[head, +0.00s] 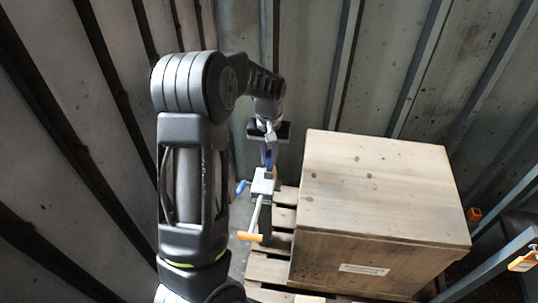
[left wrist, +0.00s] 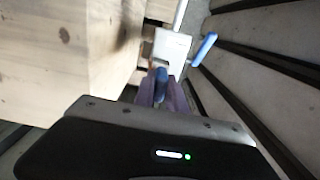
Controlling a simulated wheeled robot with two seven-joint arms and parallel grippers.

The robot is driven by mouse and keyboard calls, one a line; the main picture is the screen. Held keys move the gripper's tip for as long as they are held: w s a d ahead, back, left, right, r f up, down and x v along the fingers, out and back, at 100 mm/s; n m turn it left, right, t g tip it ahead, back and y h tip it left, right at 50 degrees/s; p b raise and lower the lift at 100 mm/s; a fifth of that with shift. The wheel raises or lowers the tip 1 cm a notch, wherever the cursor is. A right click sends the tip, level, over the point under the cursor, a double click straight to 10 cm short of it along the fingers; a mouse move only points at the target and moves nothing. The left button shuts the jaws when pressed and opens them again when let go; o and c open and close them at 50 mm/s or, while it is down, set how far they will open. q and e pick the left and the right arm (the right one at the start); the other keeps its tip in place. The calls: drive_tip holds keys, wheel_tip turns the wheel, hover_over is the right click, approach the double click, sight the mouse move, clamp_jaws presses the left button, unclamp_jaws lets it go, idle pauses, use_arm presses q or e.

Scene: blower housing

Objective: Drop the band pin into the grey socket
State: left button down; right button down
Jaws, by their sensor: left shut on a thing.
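My left gripper (head: 268,150) points down beside the wooden crate and is shut on a blue pin, which I take for the band pin. In the left wrist view the pin (left wrist: 161,84) stands between the purple fingers (left wrist: 176,96). A light grey block, which looks like the grey socket (head: 263,183), sits just below the fingertips. It also shows in the left wrist view (left wrist: 171,46), just beyond the pin. The fingers hide the pin's lower end, so I cannot tell whether it touches the socket. My right gripper is not in view.
A large wooden crate (head: 380,185) stands close on the right, on a pallet (head: 267,268). A blue handle (head: 241,187) sticks out left of the socket. A pale rod (head: 254,213) runs from it to an orange grip (head: 250,237). Ribbed metal walls (head: 400,60) close the back.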

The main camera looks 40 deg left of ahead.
use_arm(q)
drive_tip(key=shift+f, duration=0.6)
drive_tip(key=shift+f+b, duration=0.2)
drive_tip(key=shift+b, duration=0.1)
idle(0.4)
drive_tip(key=c, duration=1.3)
unclamp_jaws()
wheel_tip(320, 180, up, 8)
drive_tip(key=shift+f+p, duration=0.1)
drive_tip(key=shift+p, duration=0.5)
